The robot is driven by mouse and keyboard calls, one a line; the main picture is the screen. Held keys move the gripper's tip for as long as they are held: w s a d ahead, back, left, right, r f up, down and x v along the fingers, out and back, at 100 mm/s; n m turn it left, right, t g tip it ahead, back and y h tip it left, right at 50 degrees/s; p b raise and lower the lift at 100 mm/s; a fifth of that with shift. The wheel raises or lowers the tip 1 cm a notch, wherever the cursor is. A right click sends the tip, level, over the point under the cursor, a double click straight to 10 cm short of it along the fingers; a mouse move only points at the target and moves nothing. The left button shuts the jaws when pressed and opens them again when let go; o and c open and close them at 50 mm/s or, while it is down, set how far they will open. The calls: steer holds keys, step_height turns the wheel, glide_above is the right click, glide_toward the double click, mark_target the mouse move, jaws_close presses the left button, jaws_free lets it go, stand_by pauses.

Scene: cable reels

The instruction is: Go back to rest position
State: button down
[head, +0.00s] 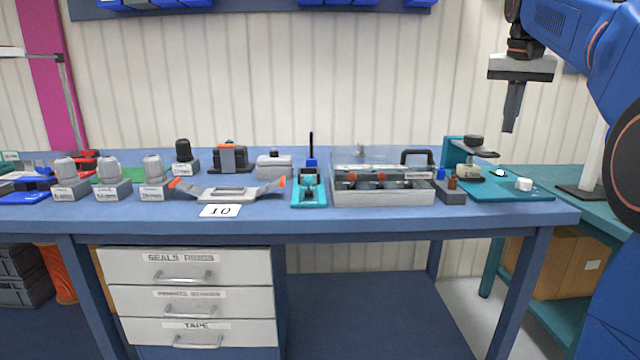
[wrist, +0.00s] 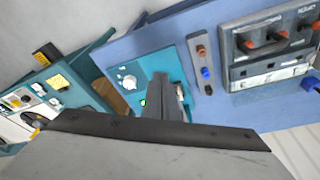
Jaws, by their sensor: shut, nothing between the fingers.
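My gripper (head: 511,108) hangs from my blue arm at the upper right of the head view, fingers pointing down and closed together with nothing between them. It is in the air above the right end of the blue workbench (head: 380,222), clear of everything on it. In the wrist view the shut fingers (wrist: 165,92) stand in front of the teal plate, hiding part of it.
The teal plate (head: 520,190) with a white knob lies below my gripper. A clear-lidded case (head: 383,197) stands left of it. A teal side table (head: 570,182) adjoins on the right. Several reels and fixtures line the bench. Drawers (head: 190,300) are below. The air around my gripper is free.

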steer(key=s+a+f+n+t, duration=0.1)
steer(key=s+a+f+n, duration=0.1)
steer(key=s+a+f, duration=0.45)
steer(key=s+a+f+n, duration=0.1)
steer(key=s+a+f, duration=0.3)
steer(key=s+f, duration=0.5)
steer(key=s+a+f+n, duration=0.1)
steer(key=s+a+f, duration=0.1)
steer(key=s+f, duration=0.7)
steer(key=s+a+f+n+t+y, duration=0.1)
steer(key=s+a+f, duration=0.2)
steer(key=s+f, duration=0.7)
step_height(320, 180, down, 3)
steer(key=shift+r+n, duration=0.2)
steer(key=shift+n, duration=0.1)
